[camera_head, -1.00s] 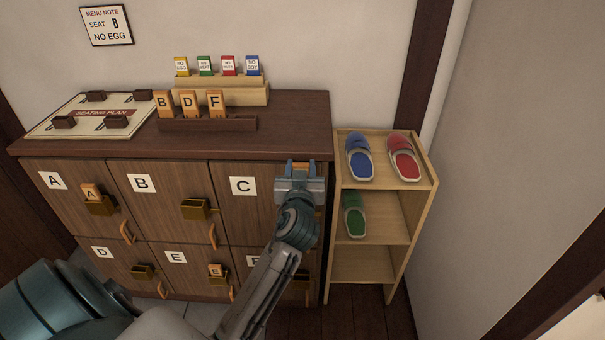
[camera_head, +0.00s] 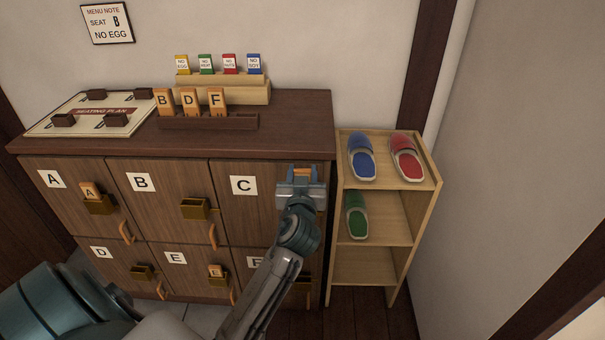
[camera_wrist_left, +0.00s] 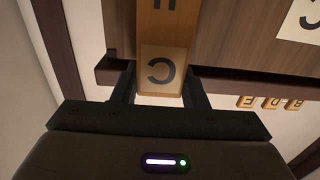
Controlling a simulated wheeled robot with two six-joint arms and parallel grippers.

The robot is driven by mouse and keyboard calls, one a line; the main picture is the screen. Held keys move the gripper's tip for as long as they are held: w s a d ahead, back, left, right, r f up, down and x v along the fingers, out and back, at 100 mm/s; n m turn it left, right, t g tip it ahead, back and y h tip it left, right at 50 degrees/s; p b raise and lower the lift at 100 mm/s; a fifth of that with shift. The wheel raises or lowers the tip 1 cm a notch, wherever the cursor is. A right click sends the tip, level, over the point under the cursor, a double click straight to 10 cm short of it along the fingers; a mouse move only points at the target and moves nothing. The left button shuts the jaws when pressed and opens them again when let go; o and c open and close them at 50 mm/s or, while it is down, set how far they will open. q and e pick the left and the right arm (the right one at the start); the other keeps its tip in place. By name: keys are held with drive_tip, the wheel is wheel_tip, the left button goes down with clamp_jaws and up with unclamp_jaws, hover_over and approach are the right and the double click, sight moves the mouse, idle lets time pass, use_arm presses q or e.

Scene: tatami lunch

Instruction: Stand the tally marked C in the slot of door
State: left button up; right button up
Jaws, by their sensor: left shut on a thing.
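My left gripper (camera_head: 302,182) is in front of the upper right door (camera_head: 262,215), marked C. It is shut on the tally C (camera_head: 303,173), whose top shows between the fingers. In the left wrist view the tally (camera_wrist_left: 163,58) appears upside down, its C plate between the two fingers (camera_wrist_left: 160,85). Its lower end runs out of the picture. The door's C label (camera_head: 243,186) is clear left of the gripper. Door C's slot is hidden behind my gripper, so I cannot tell whether the tally touches it. My right gripper is not in view.
Door A's holder (camera_head: 101,207) holds tally A; door B's holder (camera_head: 195,209) looks empty. Tallies B, D and F stand in a rack (camera_head: 208,123) on the cabinet top (camera_head: 290,125). A slipper shelf (camera_head: 376,250) stands close at the right.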

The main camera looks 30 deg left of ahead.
use_arm(q)
drive_tip(key=shift+f+b, duration=0.4)
drive_tip(key=shift+b, duration=0.2)
idle(1.0)
drive_tip(key=shift+f, duration=0.2)
drive_tip(key=shift+f+b, duration=0.55)
drive_tip(key=shift+b, duration=0.15)
drive_tip(key=shift+f, duration=0.15)
drive_tip(key=shift+f+b, duration=0.45)
drive_tip(key=shift+b, duration=0.2)
drive_tip(key=shift+f, duration=0.1)
drive_tip(key=shift+f+b, duration=0.75)
drive_tip(key=shift+b, duration=0.1)
drive_tip(key=shift+f, duration=0.1)
